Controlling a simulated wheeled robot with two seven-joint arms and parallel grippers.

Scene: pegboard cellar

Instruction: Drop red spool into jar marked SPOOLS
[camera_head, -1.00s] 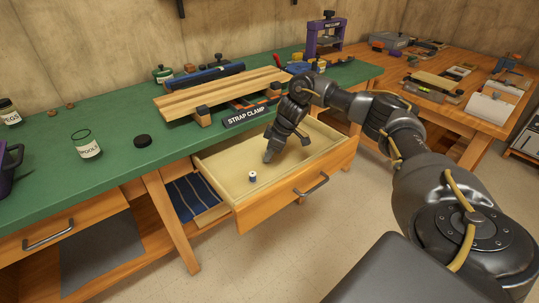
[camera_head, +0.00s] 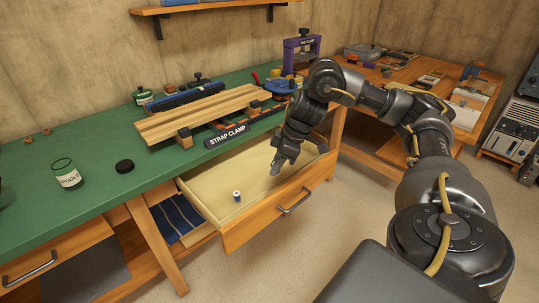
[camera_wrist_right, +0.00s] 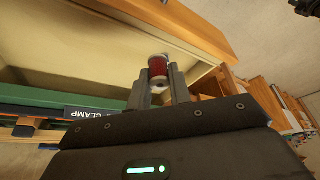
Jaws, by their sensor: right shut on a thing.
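The red spool (camera_wrist_right: 158,68), with pale ends, is between the fingers of my right gripper (camera_wrist_right: 158,82) in the right wrist view. In the head view my right gripper (camera_head: 277,168) hangs over the open drawer, and the spool in it cannot be made out. The clear jar (camera_head: 66,174) stands on the green bench top at the left, open at the top; the visible part of its label reads "POOL".
The open drawer (camera_head: 262,234) holds another small spool (camera_head: 237,196) with dark thread. A black disc (camera_head: 124,166) lies right of the jar. A strap clamp with boards (camera_head: 200,113) sits on the bench behind the drawer. The bench between jar and disc is clear.

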